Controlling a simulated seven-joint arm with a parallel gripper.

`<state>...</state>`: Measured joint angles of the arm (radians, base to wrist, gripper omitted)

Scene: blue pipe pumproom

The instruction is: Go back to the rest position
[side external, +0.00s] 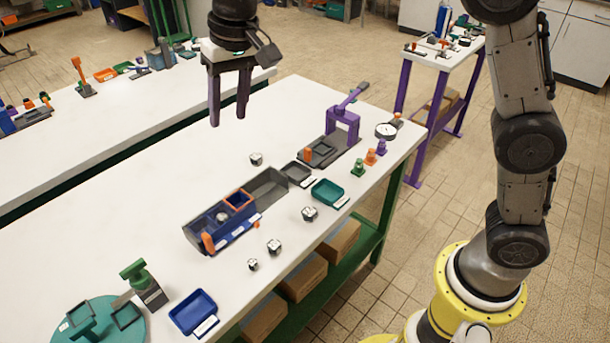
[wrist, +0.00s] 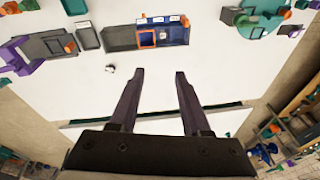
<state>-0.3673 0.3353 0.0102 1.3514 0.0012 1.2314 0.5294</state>
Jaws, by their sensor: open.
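My gripper (side external: 228,118) hangs high above the far side of the white worktable (side external: 120,215). Its two dark purple fingers are apart with nothing between them. In the wrist view my gripper (wrist: 158,72) shows the same open fingers over bare white tabletop. A small metal part (side external: 256,158) lies alone on the table below and to the right of the gripper. It also shows in the wrist view (wrist: 110,70), left of the fingers and apart from them.
A blue and grey bin (side external: 205,240), a purple press (side external: 343,122), a teal tray (side external: 328,192), a blue tray (side external: 193,312) and a green round fixture (side external: 75,325) stand on the table. Several small metal parts lie near its front edge. The table's far left is clear.

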